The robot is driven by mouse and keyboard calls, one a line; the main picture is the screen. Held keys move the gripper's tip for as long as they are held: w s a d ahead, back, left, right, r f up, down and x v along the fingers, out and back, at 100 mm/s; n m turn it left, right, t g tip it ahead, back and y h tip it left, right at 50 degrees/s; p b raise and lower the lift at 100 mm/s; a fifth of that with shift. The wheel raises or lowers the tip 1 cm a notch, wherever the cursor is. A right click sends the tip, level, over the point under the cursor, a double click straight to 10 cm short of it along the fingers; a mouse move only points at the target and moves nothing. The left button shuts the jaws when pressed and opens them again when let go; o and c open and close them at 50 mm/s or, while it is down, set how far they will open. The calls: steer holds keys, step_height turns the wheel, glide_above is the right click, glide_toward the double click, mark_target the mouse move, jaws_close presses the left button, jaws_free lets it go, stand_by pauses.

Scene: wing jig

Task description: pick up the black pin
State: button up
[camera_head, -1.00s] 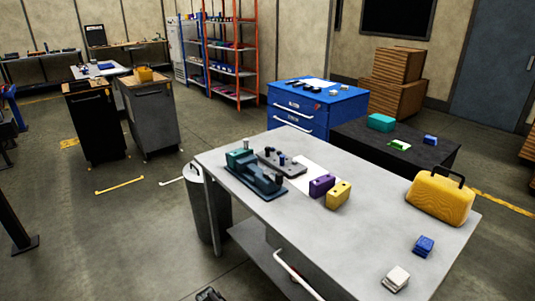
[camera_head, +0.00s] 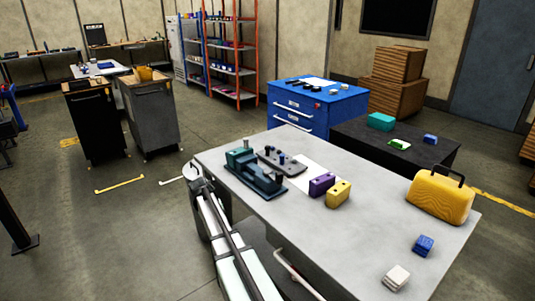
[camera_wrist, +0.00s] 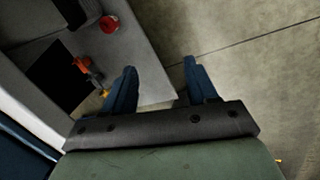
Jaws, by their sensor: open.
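On the grey table in the head view stand a teal-and-dark jig (camera_head: 256,179) and a dark grey block (camera_head: 281,163) with several small upright pins. One dark pin (camera_head: 278,180) stands at the near right end of the jig. Others on the block look dark or bluish, and I cannot tell for certain which is the black pin. My gripper (camera_wrist: 160,84) shows in the wrist view with two dark blue fingers wide apart and nothing between them. It points at the floor and the edge of a grey surface, and no pin shows there.
A purple block (camera_head: 321,185), a yellow block (camera_head: 338,194), a white sheet (camera_head: 307,169) and a yellow case (camera_head: 438,195) are on the table (camera_head: 300,245). A blue block (camera_head: 424,245) and a white block (camera_head: 396,278) lie near its right edge. The table's middle front is clear.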

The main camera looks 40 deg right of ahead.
steer(key=w+d+r+m+t, duration=0.1)
steer(key=w+d+r, duration=0.4)
steer(key=r, duration=0.4)
steer(key=w+d+r+m+h, duration=0.1)
steer(key=w+d+r+m, duration=0.15)
steer(key=d+r, duration=0.55)
steer(key=w+d+r+m+t, duration=0.1)
steer(key=w+d+r, duration=0.35)
steer(key=r, duration=0.55)
steer(key=m+t, duration=0.1)
steer(key=m, duration=0.4)
glide_above(267, 146)
steer(key=s+a, duration=0.1)
steer(key=a, duration=0.1)
step_height(267, 146, down, 8)
steer(key=shift+h, duration=0.3)
steer(key=shift+x, duration=2.8)
steer(key=shift+s, duration=0.1)
steer(key=c, duration=1.1)
steer(key=shift+o, duration=0.2)
steer(key=shift+r, duration=0.15)
step_height(267, 146, up, 10)
steer(key=shift+f, duration=0.1)
